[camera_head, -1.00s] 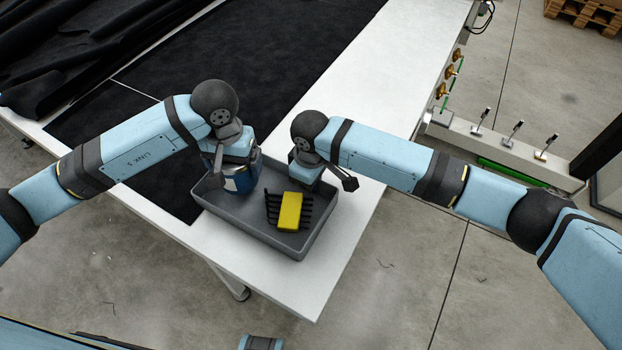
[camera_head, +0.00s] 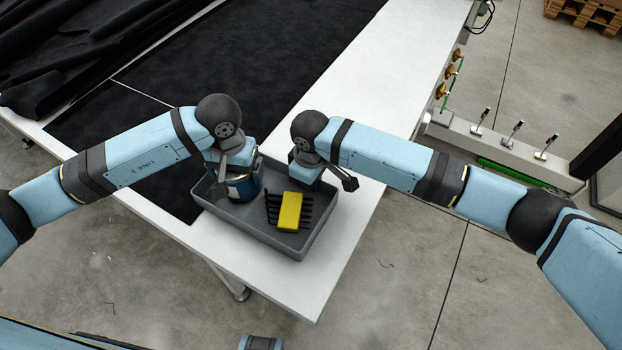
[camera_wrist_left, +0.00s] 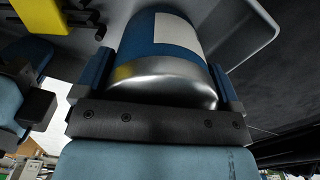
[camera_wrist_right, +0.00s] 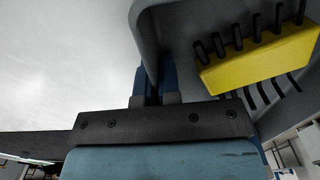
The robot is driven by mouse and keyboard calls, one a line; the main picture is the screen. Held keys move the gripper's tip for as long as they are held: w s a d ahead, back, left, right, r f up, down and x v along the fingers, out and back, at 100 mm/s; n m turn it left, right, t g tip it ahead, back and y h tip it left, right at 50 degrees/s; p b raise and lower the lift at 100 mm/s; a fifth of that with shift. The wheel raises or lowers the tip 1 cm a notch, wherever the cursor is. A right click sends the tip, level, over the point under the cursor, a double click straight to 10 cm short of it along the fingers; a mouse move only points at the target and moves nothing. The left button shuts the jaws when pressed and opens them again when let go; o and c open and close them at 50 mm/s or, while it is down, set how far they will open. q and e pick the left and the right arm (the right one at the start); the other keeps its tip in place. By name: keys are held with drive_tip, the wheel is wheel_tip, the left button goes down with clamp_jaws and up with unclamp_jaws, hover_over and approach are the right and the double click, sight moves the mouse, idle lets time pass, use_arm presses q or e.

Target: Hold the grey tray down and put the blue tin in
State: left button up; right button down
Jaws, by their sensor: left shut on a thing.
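The grey tray (camera_head: 262,236) sits on the white table near its front corner. My left gripper (camera_head: 238,174) is shut on the blue tin (camera_head: 246,188), with one finger on each side of it. The tin is upright inside the left part of the tray; I cannot tell whether it touches the floor. In the left wrist view the tin (camera_wrist_left: 165,60) shows its silver end and a white label. My right gripper (camera_head: 308,184) is at the tray's far right wall. In the right wrist view its fingers (camera_wrist_right: 155,84) are close together with the tray wall between them.
A yellow block with black prongs, like a brush (camera_head: 290,211), lies in the tray right of the tin. Black cloth (camera_head: 230,70) covers much of the white table (camera_head: 400,70). A rail with small levers (camera_head: 513,134) stands to the right.

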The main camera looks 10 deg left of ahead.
use_arm(q)
drive_tip(key=shift+f, duration=0.35)
drive_tip(key=o, duration=0.9)
drive_tip(key=shift+f, duration=0.1)
drive_tip(key=shift+o, duration=0.2)
drive_tip(key=shift+r, duration=5)
use_arm(e)
drive_tip(key=c, duration=1.2)
unclamp_jaws()
drive_tip(key=shift+c, duration=0.2)
use_arm(q)
drive_tip(key=shift+f, duration=0.2)
use_arm(e)
wheel_tip(320, 180, up, 14)
use_arm(q)
drive_tip(key=shift+s, duration=0.1)
use_arm(e)
drive_tip(key=shift+f, duration=0.1)
